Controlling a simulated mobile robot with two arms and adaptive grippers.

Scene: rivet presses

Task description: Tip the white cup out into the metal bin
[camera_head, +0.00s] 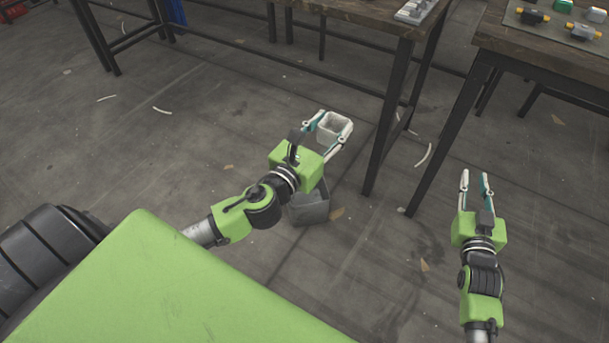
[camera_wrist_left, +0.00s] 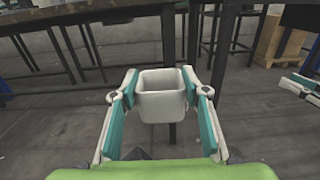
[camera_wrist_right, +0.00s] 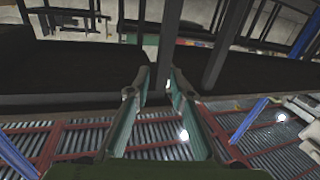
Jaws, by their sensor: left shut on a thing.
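The white cup (camera_head: 334,124) is held between the fingers of my left gripper (camera_head: 328,134), which is shut on it. In the left wrist view the cup (camera_wrist_left: 162,98) looks squarish and upright, with its rim facing up, gripped from both sides by the left gripper (camera_wrist_left: 161,100). What is inside it is hard to make out. The grey metal bin (camera_head: 309,207) stands on the floor below my left gripper, partly hidden by it. The cup is above and slightly beyond the bin. My right gripper (camera_head: 476,182) is open and empty, off to the right.
A wooden table (camera_head: 340,30) with dark legs stands beyond the left gripper. Another table (camera_head: 540,60) at the right carries a mat with small parts. Small scraps lie on the floor. The floor around the bin is mostly clear.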

